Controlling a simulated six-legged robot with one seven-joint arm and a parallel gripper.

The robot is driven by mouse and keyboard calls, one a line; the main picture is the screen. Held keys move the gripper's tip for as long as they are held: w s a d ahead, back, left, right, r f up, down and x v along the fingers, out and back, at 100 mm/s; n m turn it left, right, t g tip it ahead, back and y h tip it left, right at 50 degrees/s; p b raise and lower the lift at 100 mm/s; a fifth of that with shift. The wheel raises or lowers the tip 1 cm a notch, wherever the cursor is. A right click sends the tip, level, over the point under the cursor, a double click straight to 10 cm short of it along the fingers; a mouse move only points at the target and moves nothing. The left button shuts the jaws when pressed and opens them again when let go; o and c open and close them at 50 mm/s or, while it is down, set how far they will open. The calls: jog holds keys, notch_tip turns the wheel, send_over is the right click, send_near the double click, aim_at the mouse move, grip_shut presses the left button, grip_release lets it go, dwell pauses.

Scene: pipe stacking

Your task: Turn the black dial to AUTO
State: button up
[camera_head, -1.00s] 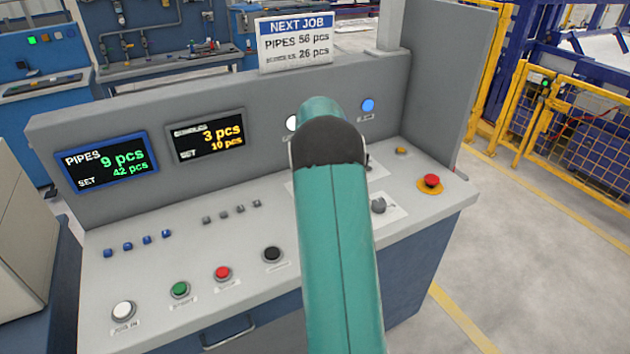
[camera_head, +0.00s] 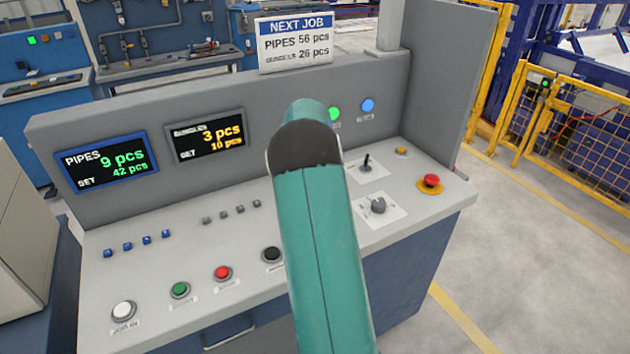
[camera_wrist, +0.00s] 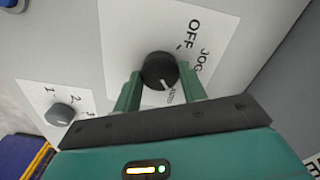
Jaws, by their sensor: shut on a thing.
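The black dial (camera_wrist: 159,69) sits on a white label plate (camera_wrist: 125,30) in the wrist view. OFF and JOG are readable on the plate; a third label, by the right finger, is partly covered and hard to read. The dial's white mark points down in the picture, toward that covered label. My gripper (camera_wrist: 160,84) has one finger on each side of the dial and is shut on it. In the head view my arm (camera_head: 325,250) hides the dial and my fingers.
A grey knob (camera_wrist: 61,115) marked with numbers is left of my gripper. On the console are a small lever (camera_head: 367,162), a red mushroom button (camera_head: 431,181), a black button (camera_head: 272,254) and a lit green lamp (camera_head: 334,114). A grey side wall (camera_head: 450,80) stands at right.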

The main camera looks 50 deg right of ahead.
jog(key=shift+m, duration=0.8)
jog(key=o, duration=1)
jog(key=shift+c, duration=0.2)
notch_tip(320, 180, up, 14)
